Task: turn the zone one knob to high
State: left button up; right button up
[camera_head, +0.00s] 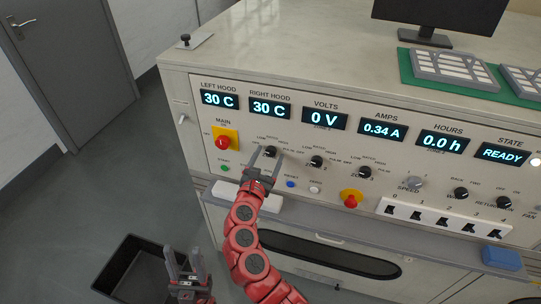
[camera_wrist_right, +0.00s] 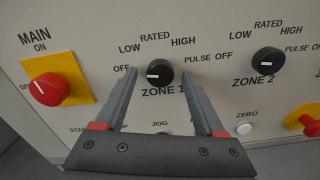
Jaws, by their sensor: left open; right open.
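The zone one knob (camera_wrist_right: 159,70) is black and round, with a white mark on its left side toward OFF. Its LOW, RATED and HIGH labels run over the top from left to right. The same knob shows in the head view (camera_head: 270,151) on the sloping panel. My right gripper (camera_head: 268,154) is open in front of it. In the right wrist view its fingers (camera_wrist_right: 160,78) stand on either side of the knob, with gaps; I cannot tell how deep they reach. My left gripper (camera_head: 182,251) is open and empty, low at the left, away from the panel.
The zone two knob (camera_wrist_right: 268,61) is to the right. The red main switch (camera_wrist_right: 48,89) on its yellow plate is to the left. A black bin (camera_head: 128,273) stands on the floor near my left gripper.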

grip_shut()
dwell(0.4)
